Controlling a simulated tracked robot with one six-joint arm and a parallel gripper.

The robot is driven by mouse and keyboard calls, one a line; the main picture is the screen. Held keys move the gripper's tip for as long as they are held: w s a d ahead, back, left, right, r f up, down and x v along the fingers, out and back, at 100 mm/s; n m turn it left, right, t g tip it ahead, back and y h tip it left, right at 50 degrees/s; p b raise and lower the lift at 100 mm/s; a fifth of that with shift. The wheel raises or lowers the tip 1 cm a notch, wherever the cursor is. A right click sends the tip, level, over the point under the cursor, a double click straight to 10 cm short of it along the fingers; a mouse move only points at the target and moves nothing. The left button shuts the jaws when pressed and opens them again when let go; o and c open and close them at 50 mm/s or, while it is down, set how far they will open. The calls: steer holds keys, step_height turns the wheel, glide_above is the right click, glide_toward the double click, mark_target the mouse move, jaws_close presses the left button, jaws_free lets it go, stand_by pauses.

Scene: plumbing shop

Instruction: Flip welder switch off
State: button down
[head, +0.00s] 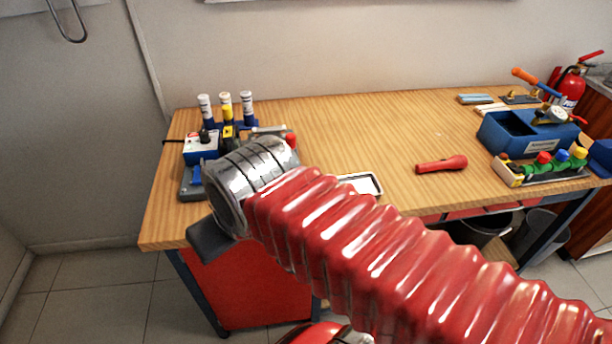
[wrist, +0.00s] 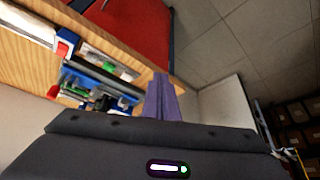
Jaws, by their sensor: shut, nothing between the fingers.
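The welder appears to be the blue and white box (head: 200,147) at the left end of the wooden bench, with a black knob-like part on top. I cannot make out its switch or the switch's position. In the wrist view, blue and dark equipment (wrist: 95,82) lies at the bench edge to the left of my fingers, partly hidden by my gripper's body. My gripper (wrist: 161,98) is shut and empty, its purple-grey fingers together near the bench edge, not visibly touching anything. In the head view my silver wrist and red arm cover the fingers and the equipment's right part.
A white tray (head: 362,184) and a red-handled tool (head: 440,164) lie mid-bench. A blue box (head: 520,138) stands right. The bench middle is mostly clear.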

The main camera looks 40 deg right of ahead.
steer(key=shift+w, duration=0.1)
steer(key=w+d+n+g, duration=0.1)
steer(key=w+d+n, duration=0.2)
steer(key=d, duration=0.6)
steer(key=w+d+r+n+g, duration=0.1)
steer(key=w+d+n+g, duration=0.1)
steer(key=d, duration=0.7)
steer(key=w+d+r+n+g, duration=0.1)
steer(key=w+d+n, duration=0.3)
steer(key=d, duration=0.5)
steer(key=shift+r+n+h, duration=0.15)
steer(key=shift+n+h, duration=0.25)
steer(key=shift+n, duration=0.7)
steer(key=shift+w, duration=0.1)
steer(key=f, duration=0.4)
steer(key=w+f, duration=0.1)
steer(key=f, duration=0.4)
steer(key=d+f, duration=0.1)
steer(key=f, duration=0.3)
steer(key=shift+w+f, duration=0.2)
steer(key=shift+f, duration=0.2)
